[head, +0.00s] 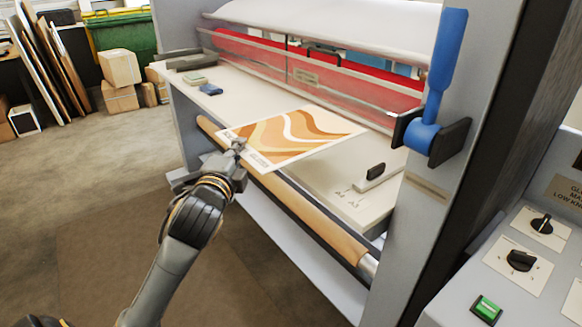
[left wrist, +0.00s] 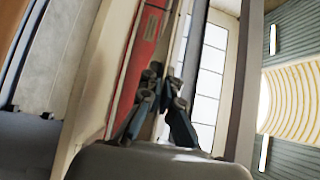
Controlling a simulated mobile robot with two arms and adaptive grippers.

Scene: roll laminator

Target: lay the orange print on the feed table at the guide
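The orange print (head: 300,134), a white-bordered sheet with orange, brown and cream waves, is over the feed table (head: 335,203). Its near left edge reaches out past the table's front edge. My left gripper (head: 238,146) is at that edge and looks shut on it. In the left wrist view the fingers (left wrist: 164,95) are close together; the sheet is hard to make out there. The guide (head: 383,175), a pale block with a black knob, stands on the table to the right of the print, apart from it. My right gripper is not in view.
A brown roll (head: 300,203) runs along the table's front. Behind the print is the red-tinted guard (head: 310,75). A blue lever (head: 446,65) is on the right frame. Small grey and blue blocks (head: 210,89) lie at the table's back left. A control panel (head: 520,255) stands at right.

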